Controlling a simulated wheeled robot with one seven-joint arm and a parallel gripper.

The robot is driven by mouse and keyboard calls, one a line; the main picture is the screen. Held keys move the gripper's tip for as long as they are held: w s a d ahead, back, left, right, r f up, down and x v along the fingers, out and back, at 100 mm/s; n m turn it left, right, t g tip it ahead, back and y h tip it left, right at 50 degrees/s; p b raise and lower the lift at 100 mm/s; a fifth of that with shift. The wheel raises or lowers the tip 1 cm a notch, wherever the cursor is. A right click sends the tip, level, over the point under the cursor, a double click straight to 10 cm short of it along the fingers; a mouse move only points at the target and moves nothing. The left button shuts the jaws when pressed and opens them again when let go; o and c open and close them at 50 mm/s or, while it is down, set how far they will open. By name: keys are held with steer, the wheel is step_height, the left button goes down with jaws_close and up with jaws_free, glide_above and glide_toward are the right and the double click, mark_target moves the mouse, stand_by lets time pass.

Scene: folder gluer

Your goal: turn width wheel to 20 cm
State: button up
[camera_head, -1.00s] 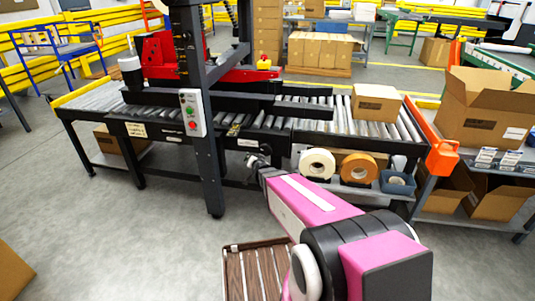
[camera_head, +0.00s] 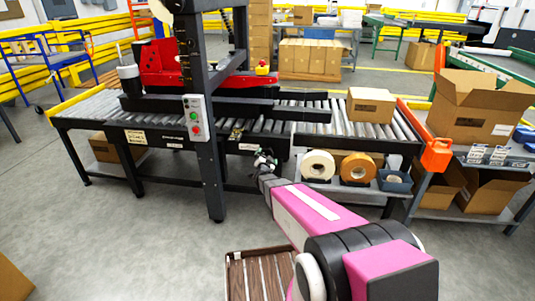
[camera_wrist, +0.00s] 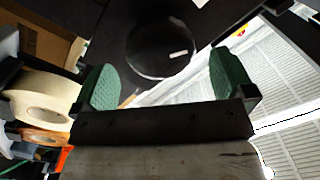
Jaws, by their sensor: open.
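The width wheel (camera_wrist: 148,50) looks like a dark round disc with a small white mark near its right side in the wrist view. It lies between and beyond the two green-padded fingers of my gripper (camera_wrist: 163,80), which are spread apart with nothing held. I cannot tell whether either finger touches the wheel. In the head view my gripper (camera_head: 264,158) is at the front side of the folder gluer's roller table (camera_head: 278,119), left of the tape rolls. There the wheel is not clear behind the gripper. No width reading is legible.
A white tape roll (camera_head: 318,166) and an orange tape roll (camera_head: 357,168) stand on the shelf right of my gripper. A dark upright post with a button box (camera_head: 195,117) is to its left. A carton (camera_head: 370,105) sits on the rollers.

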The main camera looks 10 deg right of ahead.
mark_target(267, 154)
steer(key=x, duration=0.5)
steer(key=shift+w, duration=0.1)
steer(key=c, duration=0.9)
steer(key=shift+n, duration=0.3)
